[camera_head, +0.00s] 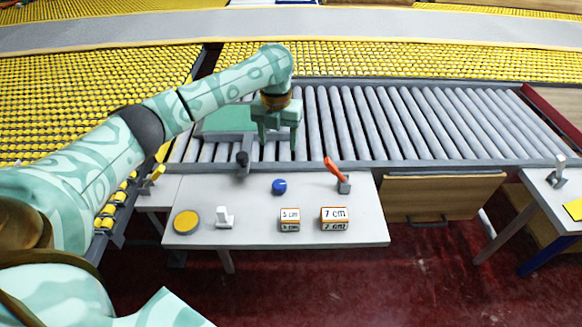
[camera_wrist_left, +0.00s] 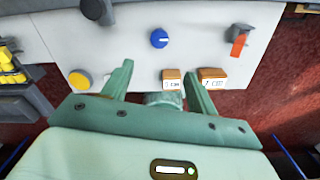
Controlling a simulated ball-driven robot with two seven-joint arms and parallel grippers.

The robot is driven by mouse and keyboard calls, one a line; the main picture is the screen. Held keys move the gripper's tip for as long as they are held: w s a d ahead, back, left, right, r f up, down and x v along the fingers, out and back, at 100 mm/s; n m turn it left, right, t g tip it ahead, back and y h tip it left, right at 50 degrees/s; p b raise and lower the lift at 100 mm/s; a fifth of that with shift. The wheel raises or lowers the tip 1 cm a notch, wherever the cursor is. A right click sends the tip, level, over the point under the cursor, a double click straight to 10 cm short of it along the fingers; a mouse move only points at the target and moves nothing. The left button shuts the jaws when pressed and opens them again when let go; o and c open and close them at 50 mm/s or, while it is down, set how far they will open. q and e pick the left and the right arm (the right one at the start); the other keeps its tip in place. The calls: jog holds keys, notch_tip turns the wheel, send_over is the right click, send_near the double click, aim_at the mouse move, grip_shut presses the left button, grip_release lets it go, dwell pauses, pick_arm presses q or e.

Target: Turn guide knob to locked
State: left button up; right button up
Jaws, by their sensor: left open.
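A blue round knob (camera_head: 279,186) sits on the white table (camera_head: 262,234), near its middle. In the left wrist view the blue knob (camera_wrist_left: 159,38) shows a light pointer mark and lies beyond my fingertips, apart from them. My left gripper (camera_head: 278,138) is open and empty, above the far side of the table by the rollers. Its two fingers also show in the left wrist view (camera_wrist_left: 160,78), spread apart with nothing between them. I cannot read any locked mark by the knob. My right gripper is not in view.
On the table are a yellow disc (camera_head: 187,222), a white upright piece (camera_head: 224,218), a dark-headed post (camera_head: 242,160), a red-orange lever (camera_head: 333,170) and blocks marked 5 cm (camera_head: 290,220) and 7 cm (camera_head: 334,218). A roller conveyor (camera_head: 400,120) runs behind.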

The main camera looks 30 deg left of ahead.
pick_arm(q)
jog(key=b, duration=0.2)
send_over(279, 184)
notch_tip(279, 184, down, 4)
notch_tip(279, 184, down, 12)
jog(key=b, duration=0.5)
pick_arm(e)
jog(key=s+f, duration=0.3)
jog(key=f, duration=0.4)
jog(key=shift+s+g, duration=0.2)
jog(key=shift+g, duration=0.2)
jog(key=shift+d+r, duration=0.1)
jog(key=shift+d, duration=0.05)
pick_arm(q)
jog(key=shift+r, duration=0.1)
jog(key=c, duration=1)
